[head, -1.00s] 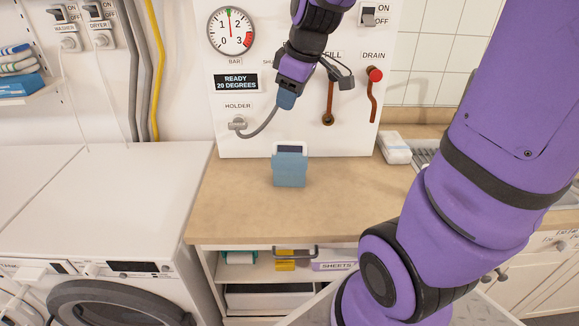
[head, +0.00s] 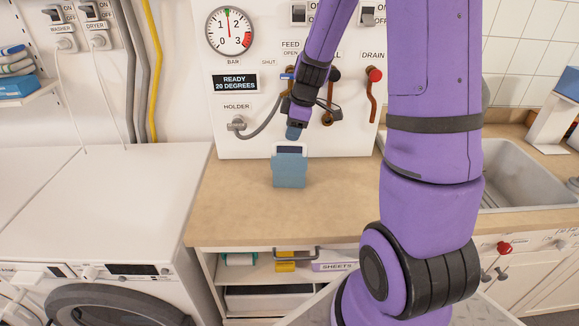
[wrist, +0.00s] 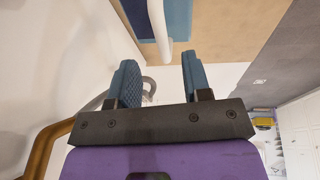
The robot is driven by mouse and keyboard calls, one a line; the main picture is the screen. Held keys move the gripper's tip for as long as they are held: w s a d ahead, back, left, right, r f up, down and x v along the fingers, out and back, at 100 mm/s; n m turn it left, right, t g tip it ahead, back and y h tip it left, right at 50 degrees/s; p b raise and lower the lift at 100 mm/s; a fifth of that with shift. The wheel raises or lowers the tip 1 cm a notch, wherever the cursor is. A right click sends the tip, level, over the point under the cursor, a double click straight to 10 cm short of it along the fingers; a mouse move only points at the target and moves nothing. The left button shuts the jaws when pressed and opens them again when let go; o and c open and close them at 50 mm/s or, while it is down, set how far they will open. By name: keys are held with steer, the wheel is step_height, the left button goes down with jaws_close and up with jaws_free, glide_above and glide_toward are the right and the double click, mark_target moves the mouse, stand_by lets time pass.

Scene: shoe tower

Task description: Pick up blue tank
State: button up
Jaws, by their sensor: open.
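The blue tank (head: 290,170) stands upright on the wooden counter, in front of the white panel. It has a dark window near its top and a white rim. In the wrist view a blue body with a white bar, seemingly the tank (wrist: 178,18), shows at the top edge, beyond the fingertips. My gripper (head: 293,134) is above the tank and slightly behind it, pointing down. In the wrist view my gripper (wrist: 157,72) has its two blue fingers apart with nothing between them. Whether a fingertip touches the tank cannot be told.
The panel (head: 235,150) behind carries a gauge, a grey hose at the holder (head: 237,125), and feed, fill and drain levers close to my arm. The wooden counter (head: 235,205) is clear around the tank. A washer stands left, a sink (head: 515,170) right.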

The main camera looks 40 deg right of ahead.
mark_target(290, 144)
steer(key=shift+s+x, duration=0.1)
steer(key=shift+x, duration=1.35)
steer(key=shift+s+x, duration=0.15)
steer(key=shift+x, duration=1.3)
jaws_close()
